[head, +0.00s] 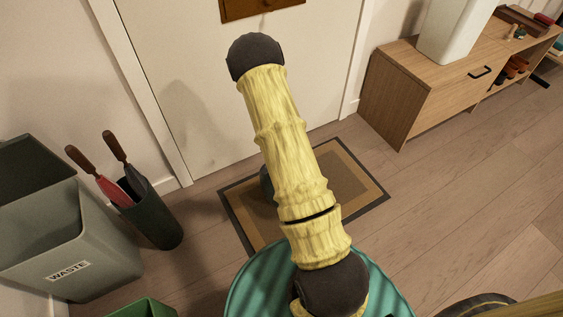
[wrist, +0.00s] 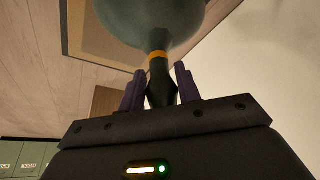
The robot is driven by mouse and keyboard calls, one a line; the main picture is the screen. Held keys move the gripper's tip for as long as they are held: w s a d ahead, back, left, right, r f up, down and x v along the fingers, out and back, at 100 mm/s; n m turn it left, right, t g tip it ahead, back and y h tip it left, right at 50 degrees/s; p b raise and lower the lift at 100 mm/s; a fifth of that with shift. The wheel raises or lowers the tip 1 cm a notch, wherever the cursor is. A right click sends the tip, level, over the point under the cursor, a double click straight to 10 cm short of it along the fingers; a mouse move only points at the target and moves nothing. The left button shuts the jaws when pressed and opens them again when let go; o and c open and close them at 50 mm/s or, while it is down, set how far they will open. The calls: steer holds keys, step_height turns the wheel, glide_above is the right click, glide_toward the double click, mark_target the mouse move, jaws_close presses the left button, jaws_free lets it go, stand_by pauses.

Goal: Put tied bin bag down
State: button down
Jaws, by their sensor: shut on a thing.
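The tied bin bag (wrist: 150,18) is dark grey-green, with an orange tie around its narrow neck. In the wrist view my gripper (wrist: 160,84) has its two purple fingers on either side of the gathered neck, shut on it, with the bag's body beyond the fingertips. In the head view my yellow arm hides the gripper and most of the bag; only a small dark edge of the bag (head: 266,183) shows left of the arm, over the doormat (head: 238,212). I cannot tell whether the bag touches the mat.
A grey bin marked WASTE (head: 85,255) stands at left, beside a dark umbrella stand (head: 155,215) with two umbrellas. A white door (head: 200,80) is behind the mat. A wooden cabinet (head: 440,100) stands at the right back. The wooden floor (head: 450,200) at right is largely clear.

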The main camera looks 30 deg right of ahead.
steer(key=shift+f+b, duration=0.65)
steer(key=shift+f, duration=1.2)
steer(key=c, duration=1)
jaws_free()
steer(key=p+v, duration=0.4)
steer(key=v, duration=0.8)
steer(key=shift+d, duration=0.1)
